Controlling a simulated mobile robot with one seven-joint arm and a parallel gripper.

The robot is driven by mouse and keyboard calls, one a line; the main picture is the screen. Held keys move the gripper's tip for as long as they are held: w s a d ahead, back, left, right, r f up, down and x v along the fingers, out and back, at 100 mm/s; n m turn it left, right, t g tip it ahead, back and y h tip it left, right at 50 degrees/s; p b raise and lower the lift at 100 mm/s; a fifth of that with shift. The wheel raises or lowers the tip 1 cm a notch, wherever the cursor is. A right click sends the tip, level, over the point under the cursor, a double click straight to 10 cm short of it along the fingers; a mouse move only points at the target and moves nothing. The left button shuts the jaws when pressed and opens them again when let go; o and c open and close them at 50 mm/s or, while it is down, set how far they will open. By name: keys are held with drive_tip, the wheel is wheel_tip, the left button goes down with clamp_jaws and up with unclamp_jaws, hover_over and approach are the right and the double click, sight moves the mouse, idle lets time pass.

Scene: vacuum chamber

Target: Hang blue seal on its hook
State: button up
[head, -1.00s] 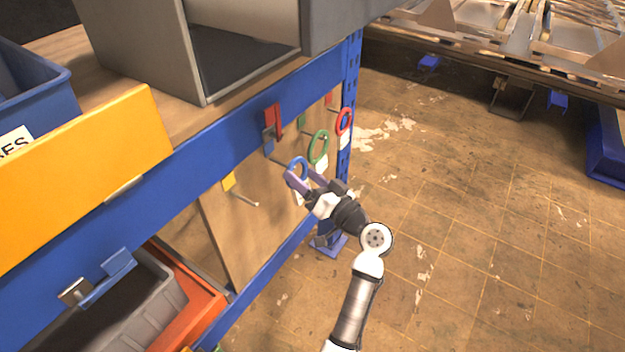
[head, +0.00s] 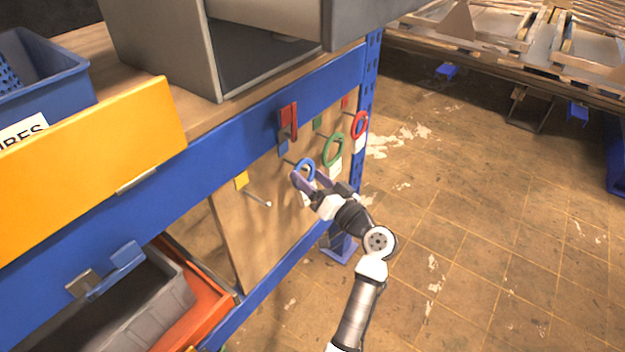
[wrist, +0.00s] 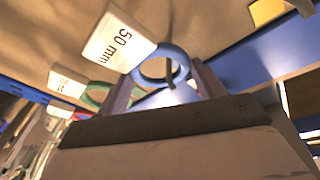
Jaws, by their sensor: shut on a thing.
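The blue seal (head: 312,166) is a ring held at the tips of my gripper (head: 304,180), in front of the hook board. In the wrist view the blue seal (wrist: 184,56) sits between the two fingers of my gripper (wrist: 160,85), which is shut on it. A white tag (wrist: 118,40) reading "50 mm" shows beside it. A thin dark rod (wrist: 169,74) shows within the ring's opening in the wrist view. I cannot tell whether it passes through.
A green ring (head: 334,150) and a red ring (head: 360,125) hang on neighbouring hooks to the right. The yellow-marked hook (head: 258,197) to the left is empty. A blue shelf beam (head: 235,130) runs above the board. Open floor lies to the right.

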drive_tip(key=o, duration=1)
drive_tip(key=b+v, duration=0.3)
drive_tip(key=v, duration=1)
drive_tip(key=shift+s+d+b, duration=0.3)
drive_tip(key=shift+f, duration=0.1)
